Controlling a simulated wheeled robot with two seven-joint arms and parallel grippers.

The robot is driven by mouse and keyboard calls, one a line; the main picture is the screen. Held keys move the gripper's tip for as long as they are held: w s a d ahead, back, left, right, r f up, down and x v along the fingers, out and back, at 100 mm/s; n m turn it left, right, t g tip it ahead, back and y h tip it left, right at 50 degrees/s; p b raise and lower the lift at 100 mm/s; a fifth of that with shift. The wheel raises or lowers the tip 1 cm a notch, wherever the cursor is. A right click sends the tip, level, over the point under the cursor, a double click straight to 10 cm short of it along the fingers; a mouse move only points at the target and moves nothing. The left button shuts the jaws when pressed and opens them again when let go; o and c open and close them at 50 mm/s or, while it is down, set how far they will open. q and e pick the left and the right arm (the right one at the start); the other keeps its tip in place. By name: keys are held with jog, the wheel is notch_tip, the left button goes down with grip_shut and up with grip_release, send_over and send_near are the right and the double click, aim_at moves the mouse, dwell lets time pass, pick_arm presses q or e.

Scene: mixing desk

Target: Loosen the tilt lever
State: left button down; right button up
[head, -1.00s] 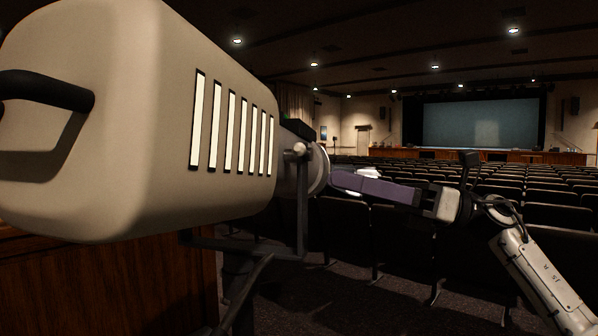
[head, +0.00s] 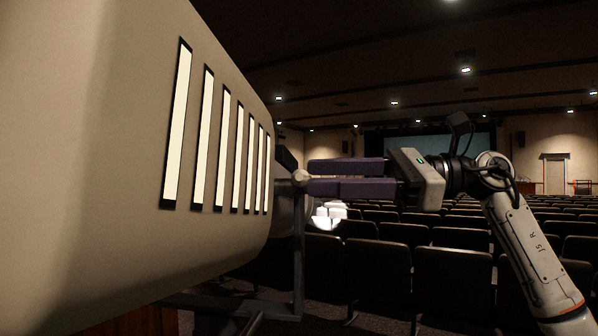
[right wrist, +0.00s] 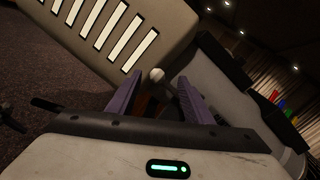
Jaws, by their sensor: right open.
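A large beige spotlight housing (head: 120,150) with slotted vents fills the left of the head view. Beside its front end, a small pale round knob (head: 300,178) sits at the top of a dark upright bracket arm (head: 298,255); it looks like the tilt lever's end. My right gripper (head: 313,178) comes from the right, its purple fingers open and level with the knob. In the right wrist view the knob (right wrist: 157,75) shows between the two fingertips (right wrist: 161,82), at or just beyond them. I cannot tell whether they touch. My left gripper is not in view.
A dark cross bar (head: 220,305) of the stand runs below the housing. Rows of dark seats (head: 455,275) fill the hall behind, with a stage screen (head: 440,143) far off. Open air surrounds my right forearm.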

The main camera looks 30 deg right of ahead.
aim_at(299, 179)
jog(key=shift+x, duration=2.15)
grip_shut()
jog(key=shift+a+f, duration=0.1)
